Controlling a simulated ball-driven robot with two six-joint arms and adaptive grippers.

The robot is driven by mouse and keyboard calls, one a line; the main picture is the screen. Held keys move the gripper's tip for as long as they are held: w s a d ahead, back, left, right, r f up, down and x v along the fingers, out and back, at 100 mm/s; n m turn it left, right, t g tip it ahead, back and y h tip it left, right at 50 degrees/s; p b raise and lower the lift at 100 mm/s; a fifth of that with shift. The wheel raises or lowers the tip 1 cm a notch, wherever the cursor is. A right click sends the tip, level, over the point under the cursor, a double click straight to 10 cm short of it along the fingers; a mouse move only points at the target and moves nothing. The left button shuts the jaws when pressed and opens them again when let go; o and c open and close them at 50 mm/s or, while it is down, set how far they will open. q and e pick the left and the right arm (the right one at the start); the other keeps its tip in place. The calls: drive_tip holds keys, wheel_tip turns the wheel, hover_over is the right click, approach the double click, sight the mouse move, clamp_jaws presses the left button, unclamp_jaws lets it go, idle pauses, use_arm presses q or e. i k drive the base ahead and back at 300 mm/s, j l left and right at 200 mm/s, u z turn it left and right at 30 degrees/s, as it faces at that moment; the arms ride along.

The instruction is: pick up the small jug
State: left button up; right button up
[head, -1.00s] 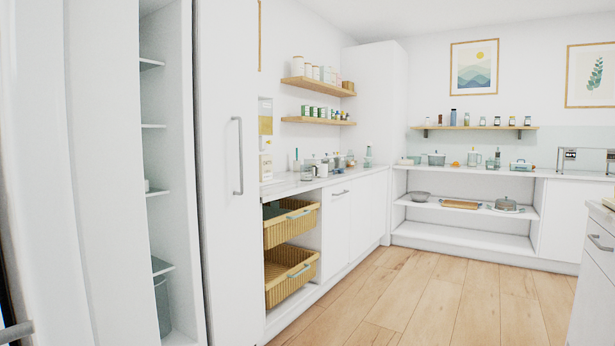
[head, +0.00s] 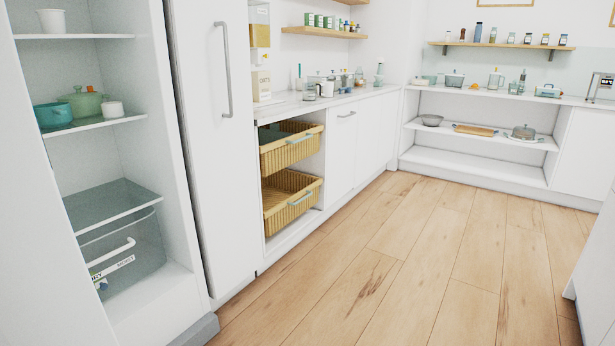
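A small white vessel that may be the small jug (head: 327,89) stands on the left counter (head: 290,105), among several small items. It is too small and far off to be sure. A jug-like glass vessel (head: 494,80) stands on the back counter at the right. Neither of my grippers shows in the head view.
An open tall cupboard at the left holds a green pot (head: 84,103), a teal bowl (head: 53,115) and a clear bin (head: 120,255). Wicker baskets (head: 290,155) sit under the left counter. The wooden floor (head: 400,260) is clear.

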sight(309, 88)
drive_tip(key=i+l+u, duration=0.35)
drive_tip(key=i+l, duration=0.15)
drive_tip(key=i, duration=0.35)
drive_tip(key=i+l+u, duration=0.3)
drive_tip(key=i+l, duration=0.45)
drive_tip(key=i+l+u, duration=0.35)
drive_tip(key=i+l, duration=0.3)
drive_tip(key=l, duration=0.25)
